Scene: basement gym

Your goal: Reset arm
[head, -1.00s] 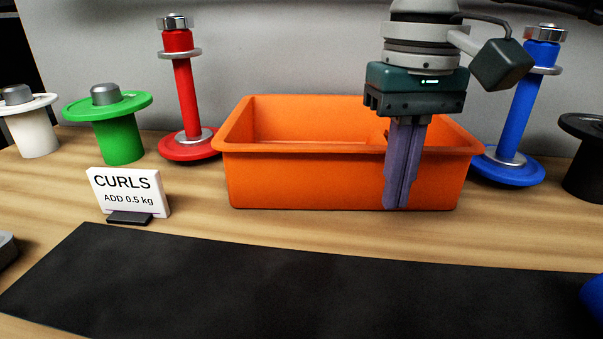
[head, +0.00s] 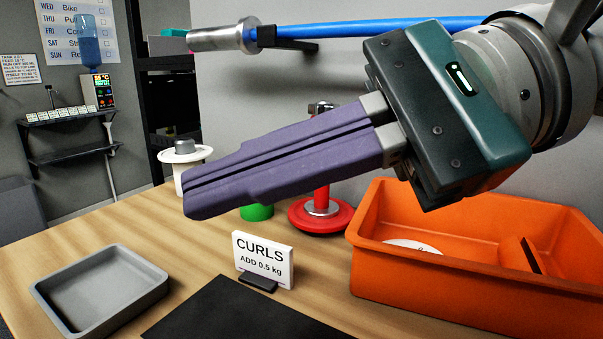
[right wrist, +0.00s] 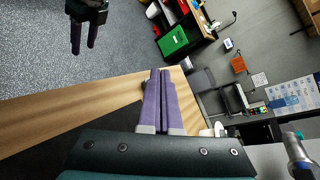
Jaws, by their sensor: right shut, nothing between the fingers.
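My right gripper (head: 192,195) reaches in from the right across the head view, raised above the table. Its purple fingers are together with nothing between them, pointing left. In the right wrist view its fingers (right wrist: 160,74) also lie side by side. My left gripper (right wrist: 83,46) shows at the upper left of the right wrist view, over the dark floor. Its two fingers stand apart with nothing between them. The left gripper is not in the head view.
An orange bin (head: 420,285) holding a white disc stands right. A CURLS sign (head: 264,258), a grey tray (head: 58,322) and a black mat (head: 230,315) are on the wooden table. Behind are a red stand (head: 322,222), a green piece (head: 256,212) and a white spool (head: 184,155).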

